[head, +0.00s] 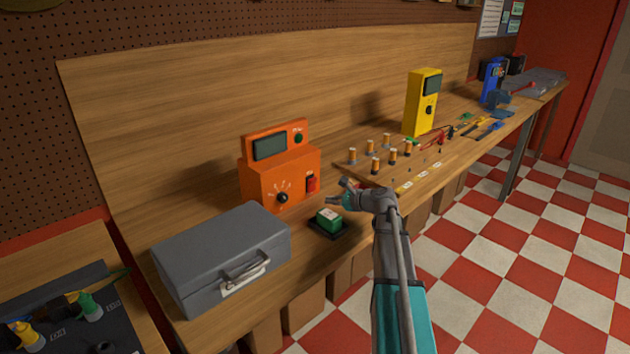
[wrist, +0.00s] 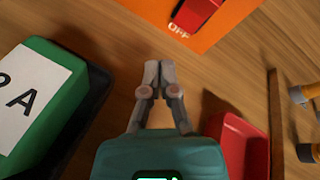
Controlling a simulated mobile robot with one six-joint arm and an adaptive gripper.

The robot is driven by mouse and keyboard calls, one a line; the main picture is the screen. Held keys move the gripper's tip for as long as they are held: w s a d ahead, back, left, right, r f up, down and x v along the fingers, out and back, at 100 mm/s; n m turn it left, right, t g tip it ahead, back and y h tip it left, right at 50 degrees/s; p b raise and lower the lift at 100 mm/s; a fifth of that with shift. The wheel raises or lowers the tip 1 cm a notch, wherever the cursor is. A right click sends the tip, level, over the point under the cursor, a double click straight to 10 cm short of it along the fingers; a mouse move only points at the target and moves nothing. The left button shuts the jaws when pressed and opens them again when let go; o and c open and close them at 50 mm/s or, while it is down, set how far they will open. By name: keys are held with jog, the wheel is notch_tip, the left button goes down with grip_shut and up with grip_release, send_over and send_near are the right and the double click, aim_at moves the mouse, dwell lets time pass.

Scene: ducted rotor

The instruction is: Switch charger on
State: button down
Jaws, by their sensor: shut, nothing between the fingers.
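The charger looks to be the orange unit (head: 280,178) on the bench, with a dark display on top, a black knob and a red switch (head: 312,183) on its front right. In the wrist view the red switch (wrist: 197,12) sits on the orange panel (wrist: 225,22), at the top edge, partly cut off, with the word OFF beneath it. My gripper (head: 336,193) is just right of the unit, in front of the bench back. In the wrist view my gripper (wrist: 158,66) is shut and empty, its tips pointing toward the panel, apart from the switch.
A green block with a white label (head: 328,216) on a black base stands close in front of my gripper. A red tray (wrist: 243,145) is close on its right. A grey toolbox (head: 220,255) is at the front left. A board with several orange-topped posts (head: 375,165) lies to the right.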

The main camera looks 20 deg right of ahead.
aim_at(312, 185)
jog(key=shift+w+a+r+p, duration=0.25)
jog(key=shift+w+r+p, duration=0.1)
jog(key=shift+w, duration=0.4)
jog(key=shift+w+a+r+p, duration=0.3)
jog(key=shift+w+r, duration=0.1)
jog(key=shift+w, duration=0.3)
jog(key=shift+w+a+r+p, duration=0.25)
jog(key=shift+w+r+p, duration=0.1)
jog(key=shift+w, duration=0.4)
jog(key=shift+w+a+r+p, duration=0.25)
jog(key=shift+w+r+p, duration=0.1)
jog(key=shift+w, duration=0.4)
dwell(1.0)
jog(key=shift+s+f, duration=0.1)
jog(key=shift+s, duration=0.05)
dwell(0.3)
jog(key=shift+s+d+f+b, duration=0.15)
jog(key=shift+s+b, duration=0.05)
jog(key=shift+s, duration=0.15)
jog(key=shift+s+d+f+b, duration=0.1)
jog(key=shift+s+d+b, duration=0.1)
jog(key=shift+s, duration=0.1)
